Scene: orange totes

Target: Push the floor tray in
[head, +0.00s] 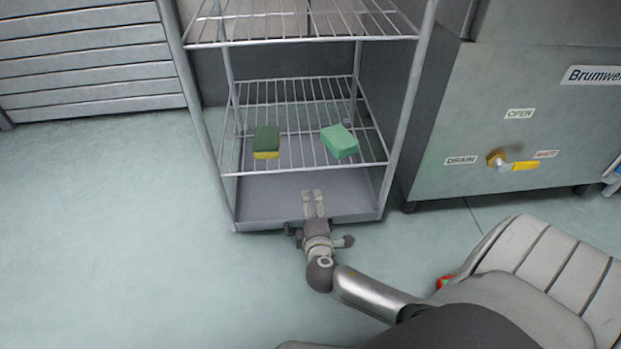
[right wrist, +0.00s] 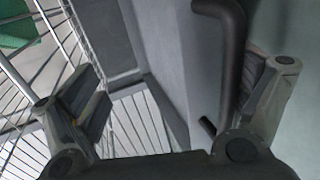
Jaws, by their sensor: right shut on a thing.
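The floor tray (head: 268,197) is a flat grey tray at the bottom of the wire rack (head: 229,62), with its front edge near the rack's front legs. My right gripper (head: 313,203) is at the middle of the tray's front edge and shut on the tray. In the right wrist view, the gripper (right wrist: 178,100) has its fingers on either side of a grey surface and a dark bent bar (right wrist: 231,50). The exact contact is hard to see. My left gripper is not in view.
A green and yellow sponge (head: 266,141) and a light green block (head: 339,141) lie on the wire shelf above the tray. A steel machine (head: 450,110) stands close on the right, grey drawers (head: 90,65) on the left.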

